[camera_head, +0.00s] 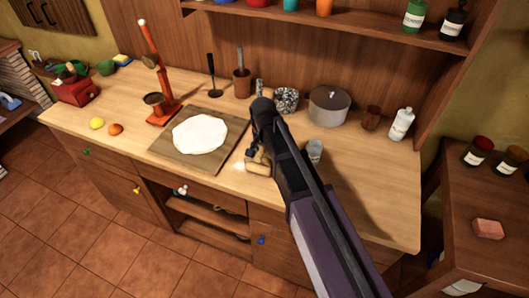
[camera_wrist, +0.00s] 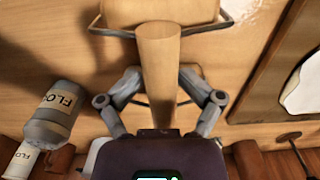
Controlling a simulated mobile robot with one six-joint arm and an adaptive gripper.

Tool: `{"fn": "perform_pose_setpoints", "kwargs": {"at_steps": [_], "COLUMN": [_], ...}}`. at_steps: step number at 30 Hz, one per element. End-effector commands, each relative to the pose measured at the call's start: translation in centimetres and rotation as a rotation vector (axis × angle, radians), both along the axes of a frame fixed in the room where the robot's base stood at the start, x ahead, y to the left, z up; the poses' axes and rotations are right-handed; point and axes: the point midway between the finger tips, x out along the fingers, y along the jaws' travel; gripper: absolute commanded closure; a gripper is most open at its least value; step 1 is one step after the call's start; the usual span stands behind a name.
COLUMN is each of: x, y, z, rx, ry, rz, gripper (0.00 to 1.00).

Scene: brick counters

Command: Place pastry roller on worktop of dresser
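The pastry roller (camera_head: 257,168) is light wood, near the front of the wooden worktop (camera_head: 345,200) of the dresser, right of the dough board. In the wrist view its thick handle (camera_wrist: 160,75) runs up the middle, with a wire frame and a wider roller body at the top edge, partly cut off. My gripper (camera_wrist: 161,80) has one finger on each side of the handle, and both seem to press on it. In the head view my arm hides most of the handle. I cannot tell whether the roller touches the worktop.
A board (camera_head: 167,160) with flat dough (camera_head: 200,134) lies to the left. A small bottle (camera_head: 314,152) stands close right of my arm. The worktop's right front is clear.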

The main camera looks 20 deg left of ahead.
Motion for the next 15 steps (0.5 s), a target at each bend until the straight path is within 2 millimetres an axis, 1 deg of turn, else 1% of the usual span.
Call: {"fn": "perform_pose_setpoints", "kwargs": {"at_steps": [15], "x": [0.02], "y": [0.22], "z": [0.32], "rx": [0.006], "ry": [0.0], "rz": [0.001], "gripper": [0.34]}}
